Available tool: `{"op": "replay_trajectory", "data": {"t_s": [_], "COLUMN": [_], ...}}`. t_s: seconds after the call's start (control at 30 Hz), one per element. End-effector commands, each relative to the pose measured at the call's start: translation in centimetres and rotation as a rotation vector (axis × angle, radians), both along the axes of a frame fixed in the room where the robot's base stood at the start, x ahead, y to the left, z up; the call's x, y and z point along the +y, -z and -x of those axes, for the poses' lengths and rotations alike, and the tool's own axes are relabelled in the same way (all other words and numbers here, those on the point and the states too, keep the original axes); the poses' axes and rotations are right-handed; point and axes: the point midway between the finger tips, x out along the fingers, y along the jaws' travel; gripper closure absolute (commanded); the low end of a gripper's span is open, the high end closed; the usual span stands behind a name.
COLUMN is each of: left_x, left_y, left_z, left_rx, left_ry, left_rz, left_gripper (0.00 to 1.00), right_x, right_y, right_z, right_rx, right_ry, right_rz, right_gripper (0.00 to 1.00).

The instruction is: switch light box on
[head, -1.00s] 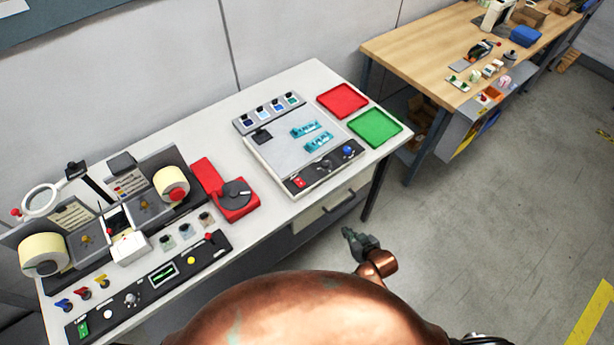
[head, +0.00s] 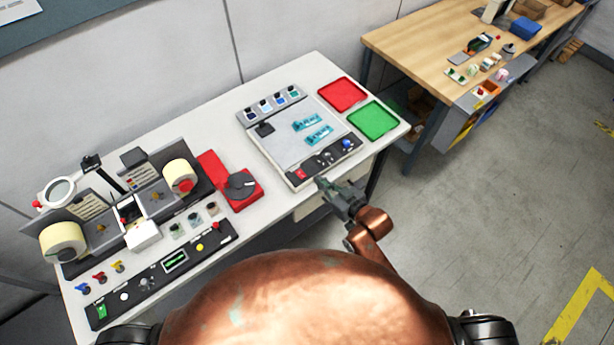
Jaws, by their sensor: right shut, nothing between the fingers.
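The light box (head: 283,154) lies on the white table, with a pale flat top and two teal label pieces (head: 318,135) on it. Its dark front control strip (head: 325,160) carries a red switch (head: 300,174) at the left end, dark knobs in the middle and a blue knob (head: 346,143) toward the right. The switch's position is too small to tell. My right gripper (head: 321,183) is shut and empty, just in front of the strip near the red switch. I cannot tell whether it touches the box. My left gripper is not in view.
A red tray (head: 342,94) and a green tray (head: 373,121) lie right of the box. A red dispenser with a dark disc (head: 241,186) stands to its left. The rewinder with label rolls (head: 63,242) and its control panel (head: 160,272) fill the table's left side.

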Motion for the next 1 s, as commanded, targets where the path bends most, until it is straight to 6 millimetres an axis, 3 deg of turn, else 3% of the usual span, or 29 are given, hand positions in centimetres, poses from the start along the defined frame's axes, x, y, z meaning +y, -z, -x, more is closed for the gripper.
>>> {"op": "replay_trajectory", "data": {"t_s": [0.47, 0.7, 1.0], "left_x": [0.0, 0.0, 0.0], "left_y": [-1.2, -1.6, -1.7], "left_z": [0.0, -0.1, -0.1], "left_rx": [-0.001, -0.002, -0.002], "left_ry": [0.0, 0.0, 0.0], "left_rz": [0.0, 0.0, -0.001], "left_gripper": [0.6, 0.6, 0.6], "right_x": [5.1, 4.6, 4.6], "right_y": [3.3, 6.4, 7.1], "right_z": [-6.9, -6.3, -6.2], "right_rx": [0.002, 0.001, 0.0], "right_ry": [-0.001, 0.0, 0.0], "right_rz": [0.0, 0.001, 0.0], "right_gripper": [1.0, 1.0, 1.0]}}
